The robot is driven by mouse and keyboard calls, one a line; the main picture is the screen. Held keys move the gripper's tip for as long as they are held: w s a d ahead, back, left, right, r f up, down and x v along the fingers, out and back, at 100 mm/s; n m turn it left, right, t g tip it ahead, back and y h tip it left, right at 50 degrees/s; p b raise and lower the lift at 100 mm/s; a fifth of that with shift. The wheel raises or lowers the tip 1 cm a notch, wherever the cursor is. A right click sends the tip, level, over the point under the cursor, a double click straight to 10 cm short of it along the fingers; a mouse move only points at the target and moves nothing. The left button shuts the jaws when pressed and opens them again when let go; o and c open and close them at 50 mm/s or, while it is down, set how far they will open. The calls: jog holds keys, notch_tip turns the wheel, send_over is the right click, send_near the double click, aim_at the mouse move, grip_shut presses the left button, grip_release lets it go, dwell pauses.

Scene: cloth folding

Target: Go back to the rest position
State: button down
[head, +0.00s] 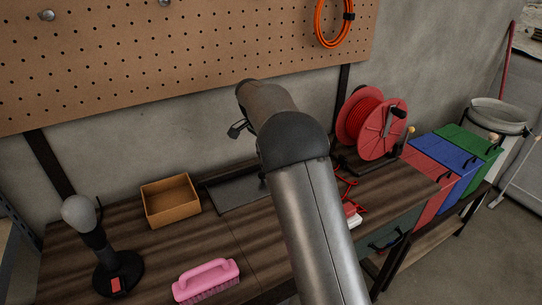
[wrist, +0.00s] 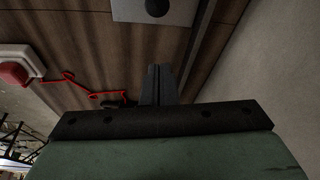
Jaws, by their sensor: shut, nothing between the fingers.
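My gripper (wrist: 158,84) shows in the wrist view with its two dark fingers together and nothing between them. It is over the wooden workbench, apart from the objects in sight. In the head view my arm fills the middle of the picture and hides the gripper's fingers. No cloth is clearly visible in either view.
The workbench (head: 130,235) holds a cardboard box (head: 171,212), a pink brush (head: 207,279), a dark flat tray (head: 225,197), a red cable reel (head: 371,125) and a black stand (head: 119,272). A pegboard (head: 160,60) hangs behind. Coloured bins (head: 452,158) stand right.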

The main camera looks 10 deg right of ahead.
jog(key=s+r+n+y, duration=0.1)
jog(key=s+r+n, duration=0.25)
jog(key=s, duration=0.65)
jog(key=s+f+n+y, duration=0.1)
jog(key=s+n, duration=0.3)
jog(key=s, duration=1.2)
jog(key=s+f+n+g+y, duration=0.1)
jog(key=s+f+n, duration=0.3)
jog(key=s, duration=1.3)
jog(key=shift+s+a+n, duration=0.15)
jog(key=shift+a+n, duration=0.15)
jog(key=shift+n, duration=0.25)
jog(key=shift+f, duration=0.1)
